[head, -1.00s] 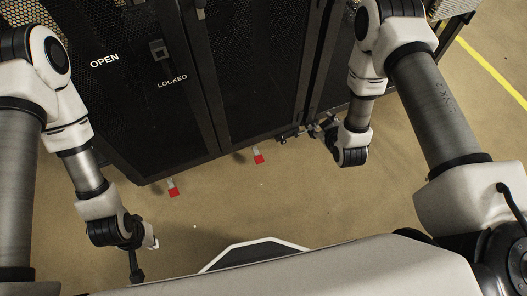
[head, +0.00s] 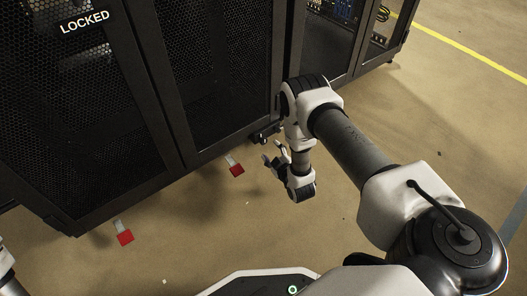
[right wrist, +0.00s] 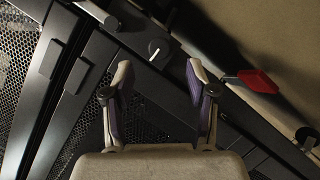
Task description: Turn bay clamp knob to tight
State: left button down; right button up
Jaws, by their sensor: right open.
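The clamp knob (right wrist: 158,48) is a small dark round dial with a white pointer mark. It sits on the rack's dark lower frame in the right wrist view. My right gripper (right wrist: 160,78) is open and empty, its two padded fingers spread to either side below the knob in that picture, apart from it. In the head view my right gripper (head: 274,155) hangs low in front of the rack's bottom edge. I cannot make out the knob's mark there. My left gripper is out of view.
The black mesh-door rack (head: 190,150) fills the upper left, with a "LOCKED" label (head: 85,22). Red-tipped feet (head: 236,169) and (head: 124,237) stick out along its base; a red tip (right wrist: 259,81) shows right of my fingers.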

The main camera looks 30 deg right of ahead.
aim_at(265, 142)
jog(key=b+x, duration=0.3)
jog(key=x, duration=0.3)
jog(key=shift+w+f+b, duration=0.15)
jog(key=shift+w+b, duration=0.05)
jog(key=shift+b, duration=0.15)
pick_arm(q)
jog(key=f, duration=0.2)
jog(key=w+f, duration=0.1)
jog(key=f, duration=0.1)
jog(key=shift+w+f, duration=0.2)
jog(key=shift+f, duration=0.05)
pick_arm(e)
grip_shut()
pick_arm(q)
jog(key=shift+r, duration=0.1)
pick_arm(e)
jog(key=shift+d, duration=0.1)
